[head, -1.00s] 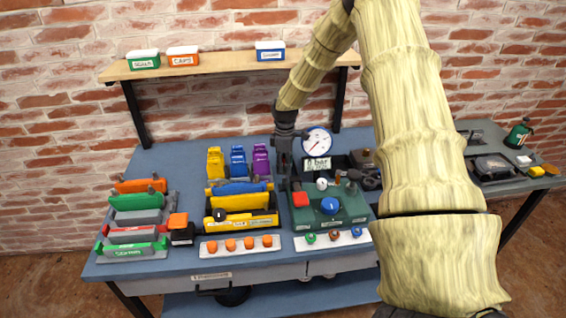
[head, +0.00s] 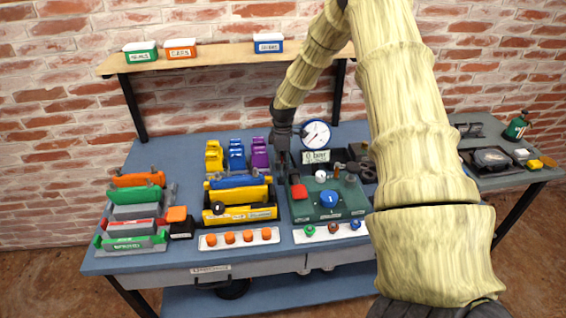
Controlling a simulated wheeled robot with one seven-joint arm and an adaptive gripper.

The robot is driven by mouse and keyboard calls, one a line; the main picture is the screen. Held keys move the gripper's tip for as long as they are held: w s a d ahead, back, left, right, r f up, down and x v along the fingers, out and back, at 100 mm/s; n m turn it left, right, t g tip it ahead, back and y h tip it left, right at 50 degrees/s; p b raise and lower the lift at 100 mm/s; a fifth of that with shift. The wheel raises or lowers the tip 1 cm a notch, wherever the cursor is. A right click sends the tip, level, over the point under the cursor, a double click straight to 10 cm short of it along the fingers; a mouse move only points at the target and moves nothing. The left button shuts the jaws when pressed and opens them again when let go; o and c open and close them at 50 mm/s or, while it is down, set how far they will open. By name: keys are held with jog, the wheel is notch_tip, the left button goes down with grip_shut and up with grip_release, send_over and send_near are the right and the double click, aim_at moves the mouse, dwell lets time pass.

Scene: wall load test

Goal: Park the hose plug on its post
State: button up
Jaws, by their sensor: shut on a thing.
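My gripper (head: 282,160) points down at the left rear corner of the green test rig (head: 345,208), just left of the pressure gauge (head: 315,134). Its fingers are closed on a small dark thing, which I take to be the hose plug; its shape is too small and dark to make out. I cannot tell which one is the plug's post. My arm hides the rig's right side.
Yellow, blue and purple holders (head: 237,156) stand left of my gripper. A yellow bin (head: 240,213) is in front of them. Coloured clamps (head: 135,210) fill the bench's left end. A shelf (head: 210,61) with small boxes hangs above. A display (head: 316,156) stands under the gauge.

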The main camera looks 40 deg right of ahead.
jog(key=shift+f+b, duration=0.4)
jog(key=shift+f, duration=0.75)
jog(key=o, duration=1.2)
jog(key=shift+c, duration=0.2)
jog(key=shift+o, duration=0.4)
jog(key=shift+o, duration=1.2)
jog(key=shift+f, duration=0.15)
jog(key=shift+s, duration=0.1)
jog(key=shift+c, duration=0.2)
